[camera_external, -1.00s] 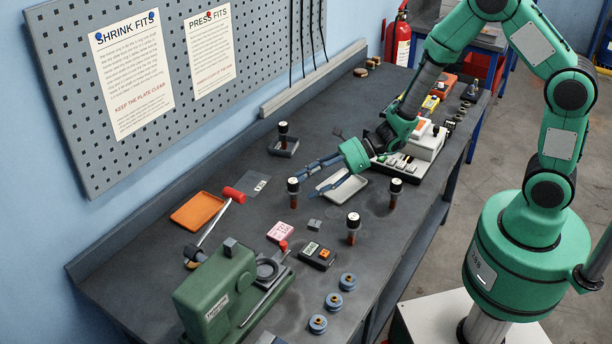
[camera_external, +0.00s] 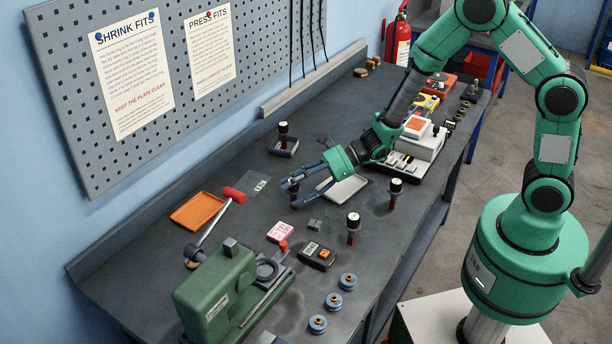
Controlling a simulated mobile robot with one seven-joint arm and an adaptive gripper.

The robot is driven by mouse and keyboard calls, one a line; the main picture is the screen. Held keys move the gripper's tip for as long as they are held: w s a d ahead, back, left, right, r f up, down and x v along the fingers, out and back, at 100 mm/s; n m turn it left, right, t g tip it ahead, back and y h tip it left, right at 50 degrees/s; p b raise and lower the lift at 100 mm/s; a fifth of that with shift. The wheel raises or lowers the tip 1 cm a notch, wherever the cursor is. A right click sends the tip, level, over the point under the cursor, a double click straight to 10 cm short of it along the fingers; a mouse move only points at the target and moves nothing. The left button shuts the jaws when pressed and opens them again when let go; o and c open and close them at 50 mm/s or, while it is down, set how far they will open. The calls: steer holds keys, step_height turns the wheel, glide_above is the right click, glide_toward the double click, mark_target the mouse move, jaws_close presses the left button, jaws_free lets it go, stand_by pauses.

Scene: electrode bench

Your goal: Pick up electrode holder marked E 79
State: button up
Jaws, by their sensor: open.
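Several upright electrode holders with black caps, white tops and brown lower stems stand on the bench. One (camera_external: 292,186) is at my gripper (camera_external: 290,194), partly hidden by the blue fingers. The open fingers reach left at about its height, one on either side of it as far as this view shows; I cannot tell whether they touch it. Other holders stand at right (camera_external: 396,188), nearer the front (camera_external: 353,226), and at the back (camera_external: 283,130) in a dark square base. The markings on the tops are too small to read, so I cannot tell which is E 79.
A pale tray (camera_external: 347,190) lies below my wrist. A red mallet (camera_external: 234,195), an orange tray (camera_external: 197,211) and a green press (camera_external: 215,292) are at left.

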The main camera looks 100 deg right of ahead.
steer(key=shift+c, duration=0.5)
steer(key=c, duration=1.3)
steer(key=shift+s+a+f, duration=0.1)
jaws_close()
steer(key=shift+f, duration=0.1)
steer(key=shift+r, duration=0.45)
steer(key=r+p, duration=0.1)
steer(key=r, duration=0.2)
steer(key=shift+s, duration=0.2)
steer(key=s+a+p, duration=0.1)
steer(key=s+a, duration=0.2)
steer(key=s, duration=0.4)
steer(key=s+a+r+p, duration=0.1)
steer(key=s+a, duration=0.2)
steer(key=s, duration=0.4)
steer(key=shift+a+r, duration=0.2)
steer(key=shift+r, duration=0.1)
